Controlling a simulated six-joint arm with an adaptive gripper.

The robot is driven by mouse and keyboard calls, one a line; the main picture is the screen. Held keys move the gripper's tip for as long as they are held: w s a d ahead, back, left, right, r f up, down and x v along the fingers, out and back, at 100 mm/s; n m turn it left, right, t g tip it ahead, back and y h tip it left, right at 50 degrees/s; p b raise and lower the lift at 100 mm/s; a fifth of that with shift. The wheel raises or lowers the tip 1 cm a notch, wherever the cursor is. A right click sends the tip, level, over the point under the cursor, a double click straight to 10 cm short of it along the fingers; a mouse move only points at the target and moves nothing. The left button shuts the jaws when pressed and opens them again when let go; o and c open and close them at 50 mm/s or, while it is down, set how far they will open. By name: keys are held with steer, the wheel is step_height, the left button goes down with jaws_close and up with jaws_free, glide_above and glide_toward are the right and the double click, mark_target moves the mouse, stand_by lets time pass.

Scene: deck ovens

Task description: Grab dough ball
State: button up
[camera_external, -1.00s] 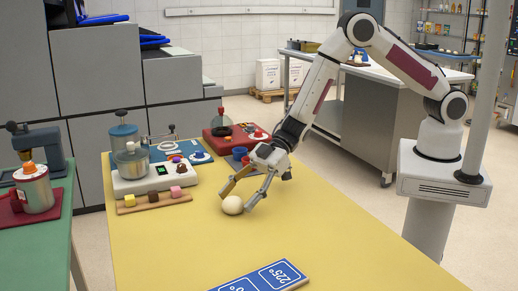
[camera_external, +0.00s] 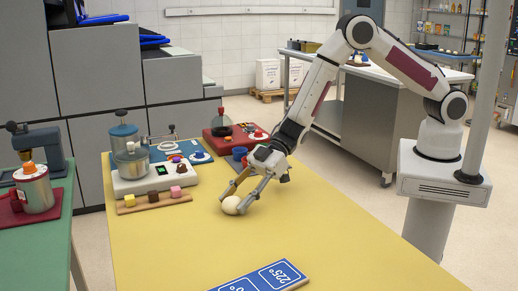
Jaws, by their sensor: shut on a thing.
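The pale round dough ball (camera_external: 230,206) is on the yellow table (camera_external: 300,225), in the middle of the external view. My gripper (camera_external: 233,203) reaches down to it from the upper right. Its two fingers are closed against the ball, one at the left and one at the right. The fingers cover part of the ball's sides. I cannot tell whether the ball is clear of the table surface.
A wooden strip with small coloured cubes (camera_external: 152,200) lies left of the gripper. A white scale-like device (camera_external: 150,178) and a red device (camera_external: 232,138) stand behind. A blue sign (camera_external: 262,280) lies at the front edge. The table's right side is clear.

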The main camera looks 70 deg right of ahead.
steer(key=shift+r, duration=5)
